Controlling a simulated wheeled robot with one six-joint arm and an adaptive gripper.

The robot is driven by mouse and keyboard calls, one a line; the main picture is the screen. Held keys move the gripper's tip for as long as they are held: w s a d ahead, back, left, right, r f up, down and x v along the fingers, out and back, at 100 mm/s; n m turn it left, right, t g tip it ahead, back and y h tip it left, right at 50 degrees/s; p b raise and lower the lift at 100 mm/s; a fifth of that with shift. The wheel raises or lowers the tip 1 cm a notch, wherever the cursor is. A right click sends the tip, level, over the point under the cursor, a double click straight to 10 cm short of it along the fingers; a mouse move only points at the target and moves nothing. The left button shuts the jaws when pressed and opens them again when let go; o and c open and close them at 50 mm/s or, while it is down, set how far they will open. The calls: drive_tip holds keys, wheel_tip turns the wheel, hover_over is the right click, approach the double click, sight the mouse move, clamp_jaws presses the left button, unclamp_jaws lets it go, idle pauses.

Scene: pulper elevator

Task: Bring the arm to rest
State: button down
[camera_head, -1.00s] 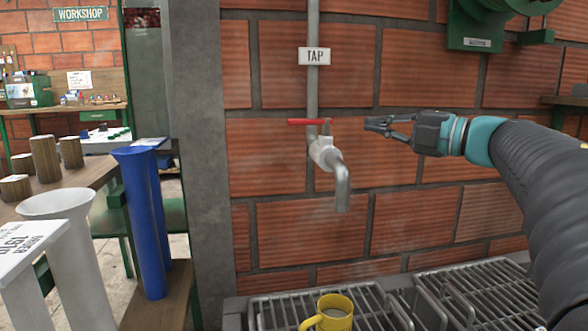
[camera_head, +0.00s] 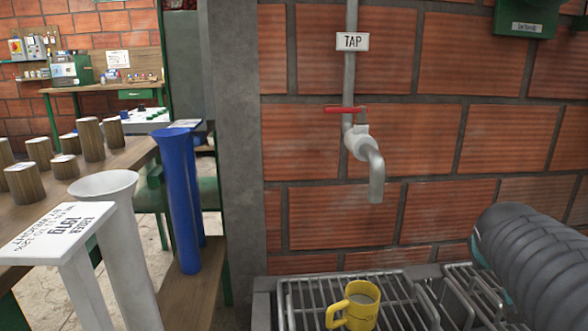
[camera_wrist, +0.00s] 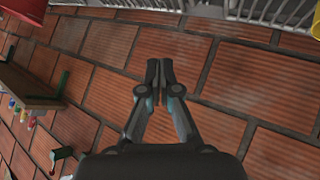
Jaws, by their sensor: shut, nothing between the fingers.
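My gripper (camera_wrist: 160,72) shows in the wrist view with its two fingers together and nothing between them. The brick wall (camera_wrist: 100,70) fills most of the view behind it. In the head view my arm reaches in at the lower right, and the gripper itself is outside that view. The tap (camera_head: 364,150) with its red lever (camera_head: 346,109) is on the brick wall, apart from my arm. A yellow mug (camera_head: 355,306) stands upright on the metal rack below the tap.
A metal rack (camera_head: 300,300) runs along the sink under the tap. A grey pillar (camera_head: 236,160) stands left of it. Farther left are a blue funnel-topped tube (camera_head: 180,210), a white one (camera_head: 125,250) and a table (camera_head: 110,160) with several wooden cylinders.

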drive_tip(key=s+a+f+g+y+p, duration=0.1)
drive_tip(key=s+a+f+y+p, duration=0.1)
drive_tip(key=s+a, duration=0.5)
drive_tip(key=s+a+f+n+g+y+p, duration=0.1)
drive_tip(key=s+a+f+y+p, duration=0.1)
drive_tip(key=s+a, duration=0.5)
drive_tip(key=shift+s+a+f+g+y, duration=0.4)
drive_tip(key=shift+a+y, duration=0.5)
drive_tip(key=shift+a, duration=1.95)
